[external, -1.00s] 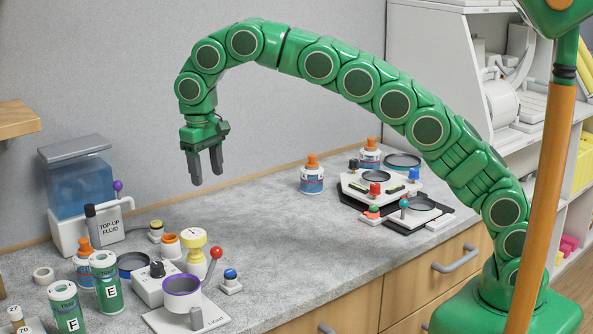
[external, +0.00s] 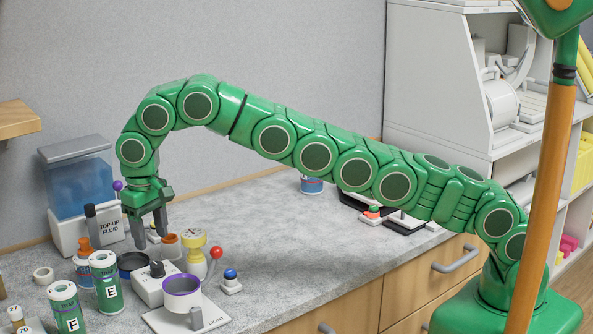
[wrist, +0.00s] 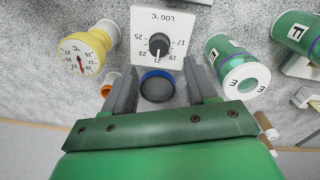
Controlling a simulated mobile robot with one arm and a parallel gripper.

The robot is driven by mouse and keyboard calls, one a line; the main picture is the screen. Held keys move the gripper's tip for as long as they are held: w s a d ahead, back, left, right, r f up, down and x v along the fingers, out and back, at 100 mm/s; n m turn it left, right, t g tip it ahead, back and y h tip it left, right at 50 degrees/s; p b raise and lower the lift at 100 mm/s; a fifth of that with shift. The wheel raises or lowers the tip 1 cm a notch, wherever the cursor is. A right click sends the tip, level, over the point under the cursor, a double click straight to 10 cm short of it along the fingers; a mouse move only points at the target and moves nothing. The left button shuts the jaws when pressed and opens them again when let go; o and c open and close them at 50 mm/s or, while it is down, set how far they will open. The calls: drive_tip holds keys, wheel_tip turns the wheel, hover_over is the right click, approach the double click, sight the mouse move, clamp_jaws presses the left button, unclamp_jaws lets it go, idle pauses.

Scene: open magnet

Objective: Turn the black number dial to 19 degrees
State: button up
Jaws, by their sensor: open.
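The black number dial (external: 157,269) sits on a white box (external: 148,290) in the external view. In the wrist view the dial (wrist: 158,44) is on a white face marked "LOG °C", with 17, 19, 21, 23 and 25 around it. Its pale pointer line appears to point at about 21. My gripper (external: 149,239) is open and empty, above and behind the dial in the external view. In the wrist view its two fingers (wrist: 157,66) point toward the dial box, the dial lying beyond the tips and roughly centred between them.
A dark blue-rimmed dish (wrist: 157,86) lies between my fingers in the wrist view. A yellow gauge (external: 195,245) stands beside the dial box, and green canisters E (external: 107,283) and F (external: 66,308) on its other side. A purple-rimmed cup (external: 182,294) is in front.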

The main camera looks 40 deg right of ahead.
sight(156, 264)
drive_tip(key=shift+d+f, duration=0.2)
drive_tip(key=shift+f, duration=3.6)
drive_tip(key=c, duration=1)
drive_tip(key=shift+c, duration=0.2)
drive_tip(key=shift+w+n, duration=0.15)
drive_tip(key=shift+n, duration=0.25)
drive_tip(key=n, duration=0.3)
drive_tip(key=shift+n, duration=0.4)
drive_tip(key=n, duration=0.5)
